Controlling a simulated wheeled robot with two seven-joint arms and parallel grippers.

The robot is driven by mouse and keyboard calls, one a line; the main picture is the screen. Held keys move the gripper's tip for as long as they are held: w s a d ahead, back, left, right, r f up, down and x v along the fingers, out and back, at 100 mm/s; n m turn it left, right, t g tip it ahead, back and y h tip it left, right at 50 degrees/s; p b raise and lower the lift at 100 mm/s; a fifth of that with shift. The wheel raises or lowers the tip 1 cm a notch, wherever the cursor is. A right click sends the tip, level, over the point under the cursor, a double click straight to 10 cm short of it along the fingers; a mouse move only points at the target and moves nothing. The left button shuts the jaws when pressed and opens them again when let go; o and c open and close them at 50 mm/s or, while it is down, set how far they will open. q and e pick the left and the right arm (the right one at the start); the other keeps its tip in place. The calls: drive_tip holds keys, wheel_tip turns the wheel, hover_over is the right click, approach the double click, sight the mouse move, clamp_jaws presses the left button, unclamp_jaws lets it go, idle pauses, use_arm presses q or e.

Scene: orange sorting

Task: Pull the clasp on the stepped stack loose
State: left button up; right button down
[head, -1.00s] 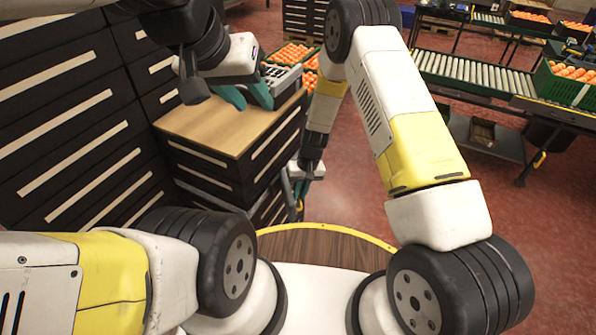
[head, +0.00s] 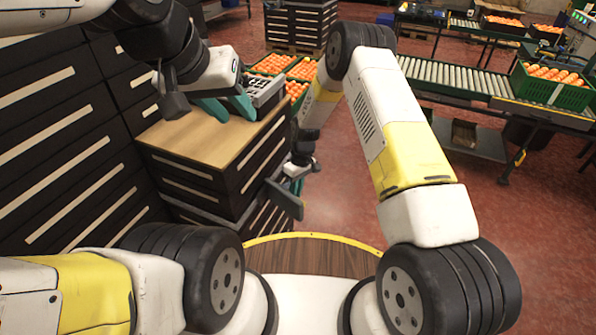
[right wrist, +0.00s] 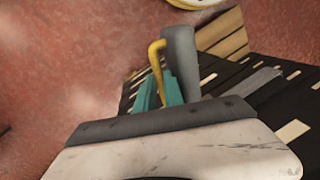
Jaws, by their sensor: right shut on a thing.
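The stepped stack (head: 215,146) has black drawers with pale strips and a wooden top, left of centre in the head view. A grey bar (head: 284,199) slants out from its right side; it also shows in the right wrist view (right wrist: 180,62). A yellow hooked clasp piece (right wrist: 156,62) stands beside the bar. My right gripper (right wrist: 160,92) is shut on this yellow piece, its teal fingers around the lower part; in the head view the gripper (head: 294,187) is partly hidden. My left gripper (head: 226,107) is open and empty over the wooden top.
A grey keyed device (head: 265,90) sits at the back of the wooden top, close to my left gripper. Crates of oranges (head: 272,63) stand behind. A tall black drawer wall (head: 60,150) is at the left. Red floor (head: 345,190) lies free right of the stack.

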idle(0.3)
drive_tip(key=c, duration=1.5)
unclamp_jaws()
drive_tip(key=shift+o, duration=0.2)
wheel_tip(320, 180, up, 8)
drive_tip(key=w, duration=0.1)
drive_tip(key=shift+d+f, duration=0.15)
drive_tip(key=shift+d, duration=0.3)
